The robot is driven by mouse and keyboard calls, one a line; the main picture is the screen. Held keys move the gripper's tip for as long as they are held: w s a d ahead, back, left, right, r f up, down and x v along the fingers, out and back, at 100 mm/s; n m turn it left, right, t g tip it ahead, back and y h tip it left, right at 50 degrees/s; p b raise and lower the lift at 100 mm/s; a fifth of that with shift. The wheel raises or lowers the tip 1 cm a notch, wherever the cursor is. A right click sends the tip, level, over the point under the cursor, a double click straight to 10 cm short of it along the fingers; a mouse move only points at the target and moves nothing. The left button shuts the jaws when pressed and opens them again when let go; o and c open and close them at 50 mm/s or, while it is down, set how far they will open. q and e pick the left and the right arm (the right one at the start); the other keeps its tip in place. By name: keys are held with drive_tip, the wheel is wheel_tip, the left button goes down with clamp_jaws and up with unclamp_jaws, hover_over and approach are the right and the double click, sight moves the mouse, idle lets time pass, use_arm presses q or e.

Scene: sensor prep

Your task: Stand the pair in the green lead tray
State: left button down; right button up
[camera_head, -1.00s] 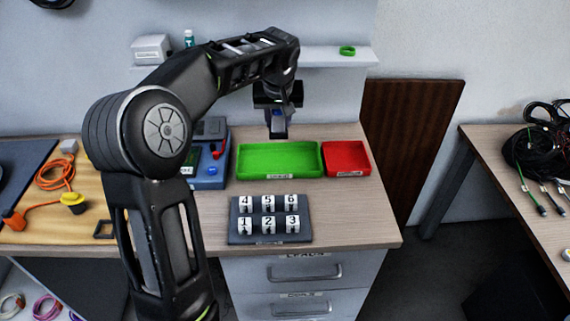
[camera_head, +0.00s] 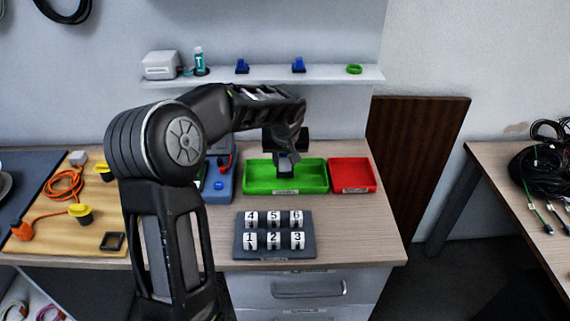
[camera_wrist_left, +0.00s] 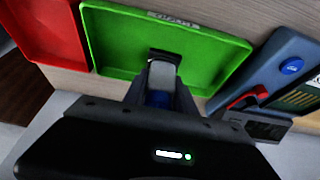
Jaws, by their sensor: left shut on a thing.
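The green tray (camera_head: 258,188) lies on the bench in the head view, and shows in the wrist view (camera_wrist_left: 110,45). My left gripper (camera_head: 287,168) points down over the middle of the tray. It is shut on a small blue thing (camera_wrist_left: 158,98), mostly hidden between the fingers in the wrist view (camera_wrist_left: 163,72). I cannot tell its full shape or whether it touches the tray floor. Two similar small blue things, a left one (camera_head: 242,66) and a right one (camera_head: 298,65), stand on the wall shelf. My right gripper is out of view.
A red tray (camera_head: 353,176) adjoins the green one on the right. A blue meter (camera_head: 218,187) with a red part stands on the left. A numbered block rack (camera_head: 275,252) lies in front. The white shelf (camera_head: 330,76) is above, behind my arm.

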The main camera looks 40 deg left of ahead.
use_arm(q)
drive_tip(key=shift+f, duration=0.95)
drive_tip(key=shift+f, duration=0.2)
drive_tip(key=c, duration=1)
unclamp_jaws()
drive_tip(key=b+v, duration=0.1)
drive_tip(key=v, duration=1.1)
drive_tip(key=shift+r, duration=0.2)
